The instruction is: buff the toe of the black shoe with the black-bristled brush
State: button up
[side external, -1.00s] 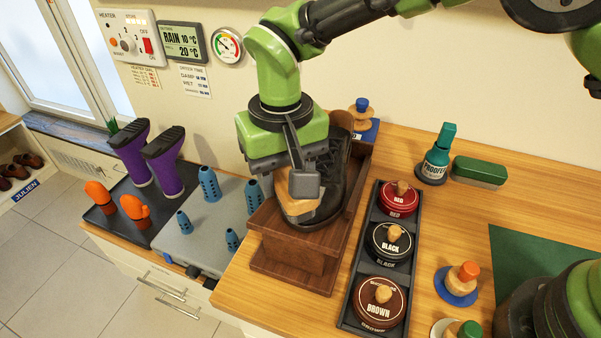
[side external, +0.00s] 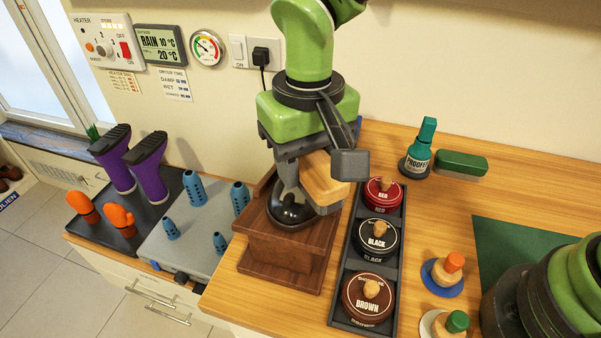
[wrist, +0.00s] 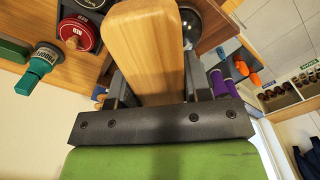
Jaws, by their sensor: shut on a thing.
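The black shoe (side external: 289,211) rests on a dark wooden stand (side external: 285,248) with its rounded toe toward the camera. My gripper and the brush hide most of its upper. A dark rounded part of the shoe (wrist: 208,22) shows at the top of the wrist view. My gripper (side external: 312,172) is shut on the wooden body of the brush (side external: 325,180), which also fills the upper middle of the wrist view (wrist: 146,48). The brush is tilted, above and to the right of the toe in the side view. Its bristles are mostly hidden; I cannot tell whether they touch the shoe.
A dark tray (side external: 341,297) with red, black (side external: 377,239) and brown polish tins stands right of the stand. A proofer bottle (side external: 419,150) and a green block (side external: 460,164) are behind it. A dryer with blue posts (side external: 194,188) is to the left.

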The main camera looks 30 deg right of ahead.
jog(key=shift+r, duration=2.6)
